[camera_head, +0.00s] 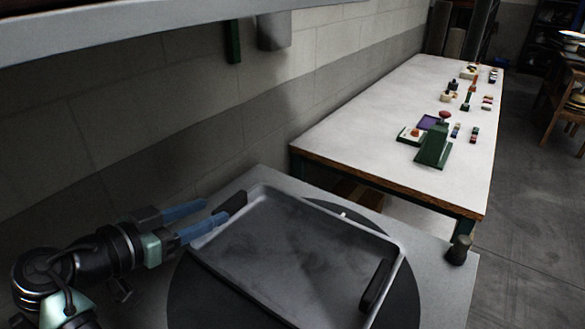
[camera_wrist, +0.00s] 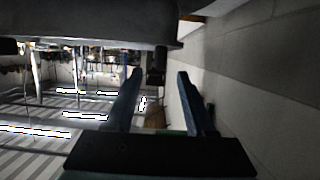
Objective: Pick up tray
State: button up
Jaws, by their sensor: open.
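The grey metal tray (camera_head: 290,255) lies flat on a round dark plate on a grey surface, empty, with a black handle at each end. My gripper (camera_head: 217,210) is at the tray's left end, its two blue fingers open and pointing at the left handle (camera_head: 234,202). In the wrist view the open fingers (camera_wrist: 160,74) point at a dark block, seemingly this handle (camera_wrist: 157,66), which shows between the fingertips. I cannot tell whether they touch it. The right handle (camera_head: 376,285) is free.
The round dark plate (camera_head: 400,305) shows beyond the tray's edge. A dark knob (camera_head: 459,250) stands at the surface's right corner. A long white table (camera_head: 390,120) with several small coloured parts is behind. A block wall (camera_head: 130,130) runs along the left.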

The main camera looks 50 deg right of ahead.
aim_at(228, 201)
jog(key=shift+p+x, duration=0.5)
jog(key=shift+x, duration=2.65)
jog(key=shift+r, duration=0.15)
jog(key=shift+c, duration=0.3)
grip_shut()
jog(key=shift+r, duration=0.1)
